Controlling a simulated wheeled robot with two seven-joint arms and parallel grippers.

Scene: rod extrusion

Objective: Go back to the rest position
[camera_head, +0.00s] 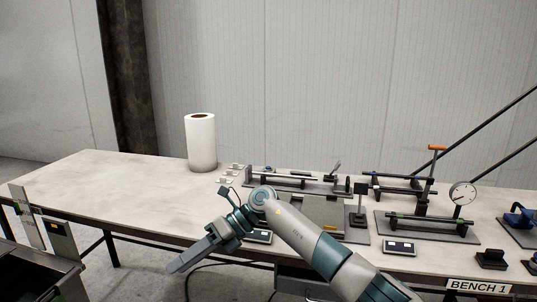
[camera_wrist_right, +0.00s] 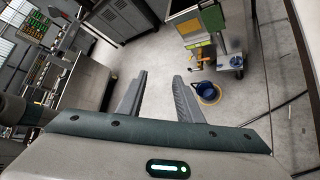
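My right arm comes in from the lower right in the head view and reaches to the left over the front of the bench (camera_head: 85,177). My right gripper (camera_head: 178,265) points down and left, in front of the bench edge and clear of everything. In the right wrist view, its two fingers (camera_wrist_right: 160,98) stand apart with nothing between them, and the floor shows beyond. My left gripper is not in view.
On the bench stand a paper roll (camera_head: 201,143), a long rod fixture (camera_head: 297,178), a dial-gauge fixture (camera_head: 440,222) and small black devices (camera_head: 399,247). The bench's left part is bare. The wrist view shows a blue bucket (camera_wrist_right: 208,92) on open floor.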

